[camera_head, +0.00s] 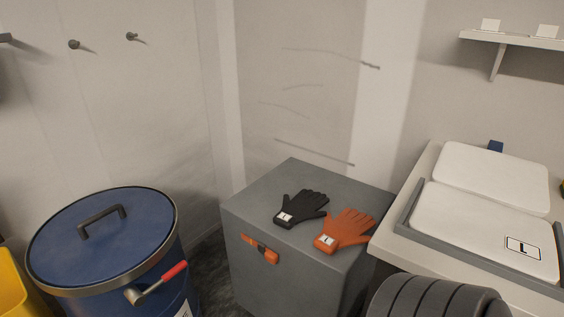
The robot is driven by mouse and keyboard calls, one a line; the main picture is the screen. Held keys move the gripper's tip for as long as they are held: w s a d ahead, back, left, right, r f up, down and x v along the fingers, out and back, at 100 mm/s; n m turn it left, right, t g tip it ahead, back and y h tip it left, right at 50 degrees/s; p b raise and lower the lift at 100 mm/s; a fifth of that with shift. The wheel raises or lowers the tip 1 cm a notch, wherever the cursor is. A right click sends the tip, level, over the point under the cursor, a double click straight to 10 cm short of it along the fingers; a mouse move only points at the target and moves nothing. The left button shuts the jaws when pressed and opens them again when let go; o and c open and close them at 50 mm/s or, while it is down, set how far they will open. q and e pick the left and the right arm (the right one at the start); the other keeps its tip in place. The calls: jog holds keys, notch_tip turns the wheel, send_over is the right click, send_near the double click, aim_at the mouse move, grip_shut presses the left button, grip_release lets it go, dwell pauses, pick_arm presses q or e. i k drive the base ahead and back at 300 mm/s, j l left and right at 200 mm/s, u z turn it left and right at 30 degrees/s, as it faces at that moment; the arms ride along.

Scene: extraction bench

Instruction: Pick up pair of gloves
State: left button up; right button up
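A pair of gloves lies flat on top of a grey cabinet (262,192). The black glove (304,206) is on the left and the orange glove (347,230) is beside it on the right. Each has a small white label at the cuff, and the fingers point toward the back right. Neither of my grippers shows in the head view.
A blue lidded drum (100,240) with a red-handled lever (160,281) stands left of the cabinet. A bench with a grey tray (473,250) of white slabs is at right. A dark ribbed cylinder (430,300) is at the front. A shelf (515,40) hangs upper right.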

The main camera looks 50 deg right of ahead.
aim_at(304, 207)
jog(key=z, duration=1.75)
